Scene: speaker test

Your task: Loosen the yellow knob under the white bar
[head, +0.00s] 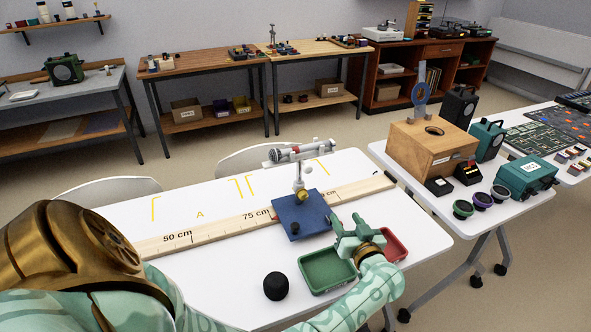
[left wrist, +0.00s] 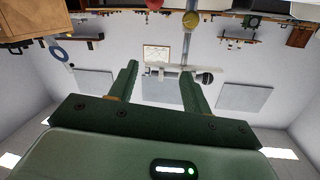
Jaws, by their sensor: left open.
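The yellow knob (head: 302,195) sits low on a white post above the blue sliding block (head: 290,222). It also shows near the top edge of the left wrist view (left wrist: 190,20), which looks upside down. The white bar (head: 280,163) lies across the top of the post, with a grey microphone (head: 290,154) along it; the bar also shows in the left wrist view (left wrist: 165,68). My left gripper (head: 347,222) is open and empty, to the right of the knob and apart from it. Its green fingers (left wrist: 158,68) are spread. My right gripper is out of view.
The block stands on a wooden scale (head: 225,229) across the white table. A green tray (head: 325,271) and a red tray (head: 396,246) lie close beneath my left gripper. A black round thing (head: 276,286) is in front. A wooden box (head: 420,160) stands on the right table.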

